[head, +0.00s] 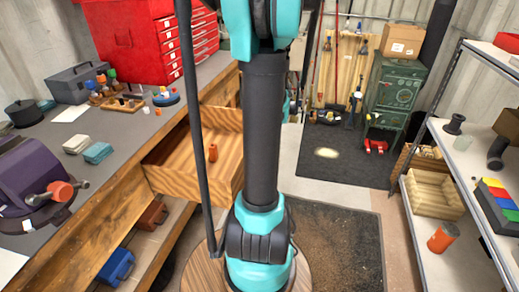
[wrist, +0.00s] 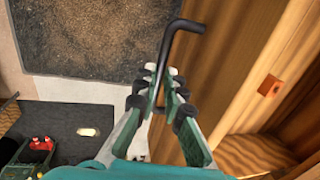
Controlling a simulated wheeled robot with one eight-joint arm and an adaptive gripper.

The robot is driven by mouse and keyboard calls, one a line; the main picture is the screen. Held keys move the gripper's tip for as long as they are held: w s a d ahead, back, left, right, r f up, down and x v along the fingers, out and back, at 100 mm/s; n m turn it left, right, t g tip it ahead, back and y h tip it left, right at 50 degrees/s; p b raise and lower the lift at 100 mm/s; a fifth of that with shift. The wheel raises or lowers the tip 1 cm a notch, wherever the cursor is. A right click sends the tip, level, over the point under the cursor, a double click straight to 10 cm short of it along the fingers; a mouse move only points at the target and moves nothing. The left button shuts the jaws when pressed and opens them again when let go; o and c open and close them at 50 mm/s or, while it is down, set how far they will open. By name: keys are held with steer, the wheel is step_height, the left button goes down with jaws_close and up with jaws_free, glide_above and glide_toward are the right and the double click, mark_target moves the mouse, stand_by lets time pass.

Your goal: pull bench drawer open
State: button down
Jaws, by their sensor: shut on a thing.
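The wooden bench drawer (head: 178,183) stands pulled out from the bench, with its inside showing in the head view. A small orange object (head: 213,152) lies in it. In the wrist view the drawer's wooden front (wrist: 215,75) runs down the right, with the orange object (wrist: 269,85) beyond it. My gripper (wrist: 163,87) is shut on the black bar handle (wrist: 180,28), whose bent end sticks out past the fingers. In the head view my arm hides the gripper and handle.
The workbench (head: 100,135) runs along the left, with a red tool chest (head: 125,40) on it. A grey shelf rack (head: 455,165) stands at the right. Open floor with a dark mat (head: 345,240) lies between. A green machine (head: 395,90) stands at the back.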

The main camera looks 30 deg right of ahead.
steer(key=c, duration=1.6)
jaws_free()
step_height(320, 180, up, 12)
steer(key=s+d, duration=0.1)
steer(key=shift+s+d, duration=0.25)
steer(key=shift+d, duration=0.05)
steer(key=shift+f, duration=0.1)
